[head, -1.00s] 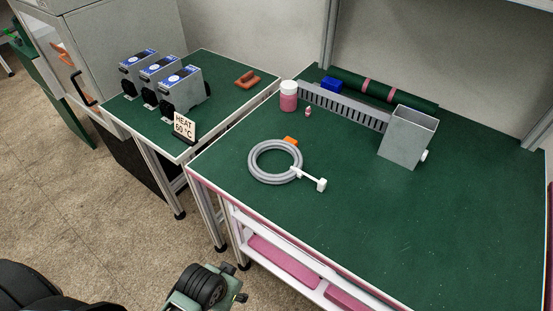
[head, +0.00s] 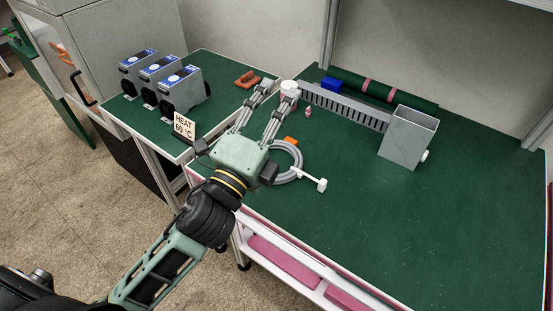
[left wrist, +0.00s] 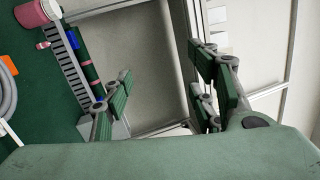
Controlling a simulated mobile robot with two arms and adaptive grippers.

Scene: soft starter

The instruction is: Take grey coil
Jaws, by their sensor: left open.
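The grey coil (head: 296,164) lies on the green table top, with a white fitting (head: 322,185) at its end and an orange piece (head: 291,141) at its rim. Its left part is hidden behind my left gripper in the head view. My left gripper (head: 270,92) is open and empty above the coil, its fingers pointing toward the back of the table. In the left wrist view the coil (left wrist: 7,90) is cut by the left edge, and the left gripper's fingers (left wrist: 165,95) are apart with nothing between them. My right gripper is not seen.
A white-capped pink jar (head: 289,89), a slotted grey rail (head: 345,107) and an open grey metal box (head: 408,138) stand behind the coil. Three blue-topped units (head: 180,88) and a heat sign (head: 184,126) are on the left table. The right table front is clear.

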